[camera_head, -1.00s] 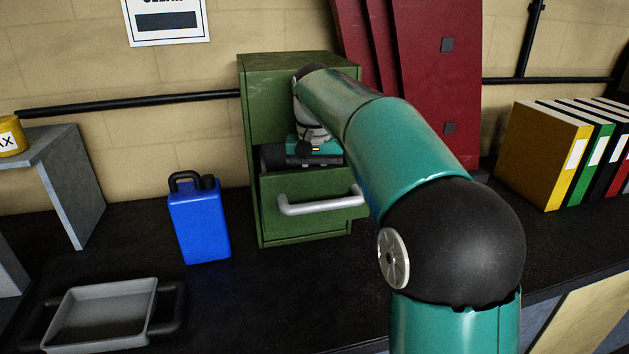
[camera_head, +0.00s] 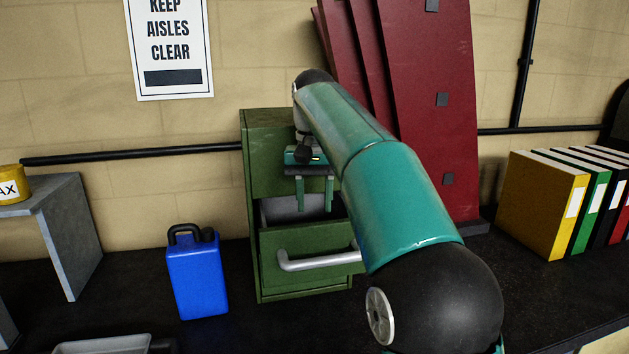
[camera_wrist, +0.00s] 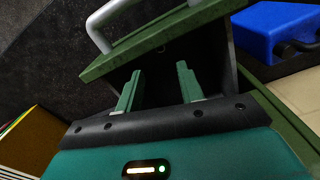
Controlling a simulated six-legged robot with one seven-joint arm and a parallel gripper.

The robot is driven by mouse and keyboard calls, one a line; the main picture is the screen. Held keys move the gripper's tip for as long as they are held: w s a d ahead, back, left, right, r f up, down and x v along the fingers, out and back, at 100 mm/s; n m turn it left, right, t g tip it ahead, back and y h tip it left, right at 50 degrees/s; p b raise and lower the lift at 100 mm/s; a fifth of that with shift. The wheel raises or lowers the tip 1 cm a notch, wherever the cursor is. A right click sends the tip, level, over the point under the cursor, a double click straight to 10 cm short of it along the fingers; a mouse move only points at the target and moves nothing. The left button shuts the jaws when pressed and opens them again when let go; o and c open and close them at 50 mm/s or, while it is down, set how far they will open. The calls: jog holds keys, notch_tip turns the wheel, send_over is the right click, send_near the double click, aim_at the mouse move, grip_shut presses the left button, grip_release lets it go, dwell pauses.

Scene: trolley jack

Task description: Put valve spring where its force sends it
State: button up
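My gripper (camera_head: 314,204) hangs pointing down over the open drawer (camera_head: 306,271) of a green cabinet (camera_head: 270,130). Its two green fingers are apart and nothing shows between them. In the wrist view my gripper (camera_wrist: 158,72) also has its fingers apart, with the dark inside of the drawer beyond them and the drawer front (camera_wrist: 160,42) past the tips. The fingertips are at about the height of the drawer opening. No valve spring can be made out in either view; most of the drawer floor is hidden or dark.
A blue canister (camera_head: 197,275) stands on the dark bench left of the cabinet. A grey shelf (camera_head: 68,235) with a yellow tin (camera_head: 10,184) is farther left. Red panels (camera_head: 420,100) lean behind. Binders (camera_head: 540,205) stand at right. A grey tray (camera_head: 105,345) shows at the bottom edge.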

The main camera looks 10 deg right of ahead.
notch_tip(320, 180, up, 4)
jog(key=shift+r, duration=0.1)
dwell(0.4)
jog(key=s+f+n+t, duration=0.1)
jog(key=s+f+t, duration=0.35)
jog(key=s, duration=1.05)
jog(key=s+f+n+t, duration=0.1)
jog(key=s+f, duration=1.2)
jog(key=f, duration=0.4)
jog(key=shift+s+n, duration=0.25)
jog(key=shift+n, duration=0.05)
jog(key=shift+c, duration=0.2)
